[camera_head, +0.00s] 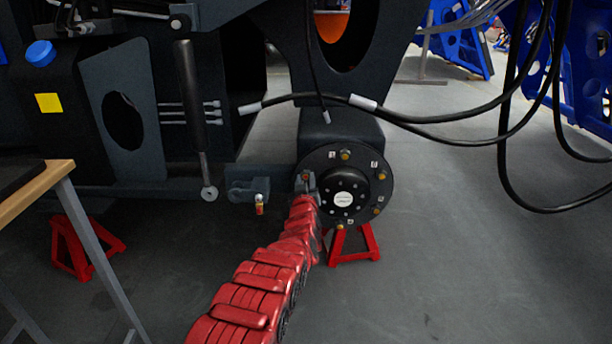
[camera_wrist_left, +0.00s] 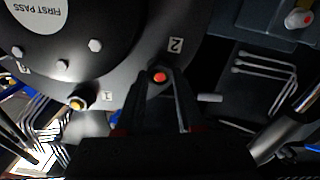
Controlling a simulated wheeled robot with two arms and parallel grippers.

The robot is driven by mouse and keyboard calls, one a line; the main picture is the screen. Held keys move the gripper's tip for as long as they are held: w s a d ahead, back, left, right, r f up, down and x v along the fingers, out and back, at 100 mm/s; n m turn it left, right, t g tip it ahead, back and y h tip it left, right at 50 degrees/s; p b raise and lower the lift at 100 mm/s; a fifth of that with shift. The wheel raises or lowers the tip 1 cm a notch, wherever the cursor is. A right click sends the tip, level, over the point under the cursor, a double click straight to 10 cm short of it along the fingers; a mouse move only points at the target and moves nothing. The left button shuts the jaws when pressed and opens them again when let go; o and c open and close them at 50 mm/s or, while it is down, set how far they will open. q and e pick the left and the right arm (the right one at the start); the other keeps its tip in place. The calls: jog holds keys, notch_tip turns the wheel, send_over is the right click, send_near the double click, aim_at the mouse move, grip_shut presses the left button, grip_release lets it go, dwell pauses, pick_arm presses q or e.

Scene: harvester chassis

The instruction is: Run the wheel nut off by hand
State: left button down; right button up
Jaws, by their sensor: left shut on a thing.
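The black wheel hub (camera_head: 366,189) has a round flange with numbered labels and several gold nuts around its rim. My left gripper (camera_head: 307,182) reaches the left side of the flange from below. In the left wrist view my left gripper (camera_wrist_left: 161,88) is shut on the wheel nut (camera_wrist_left: 160,77), which shows a red-orange end between the fingertips beside label 2. It also shows in the head view (camera_head: 305,177). Another gold nut (camera_wrist_left: 78,102) sits near label 1, clear of the fingers. The nut's thread is hidden. My right gripper is not in view.
Black cables (camera_head: 430,121) hang in front of the chassis at the right. A red stand (camera_head: 352,245) is under the hub, another (camera_head: 84,246) at the left. A wooden-edged table (camera_head: 35,187) stands at the left. The right floor is clear.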

pick_arm(q)
jog(key=shift+p, duration=0.5)
jog(key=shift+a+r+n+p, duration=0.1)
jog(key=shift+r+n+p, duration=0.05)
jog(key=shift+n+p, duration=0.85)
jog(key=shift+s+f+n, duration=0.1)
jog(key=shift+f+n, duration=0.1)
jog(key=shift+n, duration=0.7)
jog(key=n, duration=0.4)
jog(key=shift+f, duration=0.1)
jog(key=shift+s, duration=0.1)
jog(key=shift+s+p, duration=0.1)
jog(key=shift+p, duration=0.55)
jog(key=c, duration=1.1)
grip_release()
grip_shut()
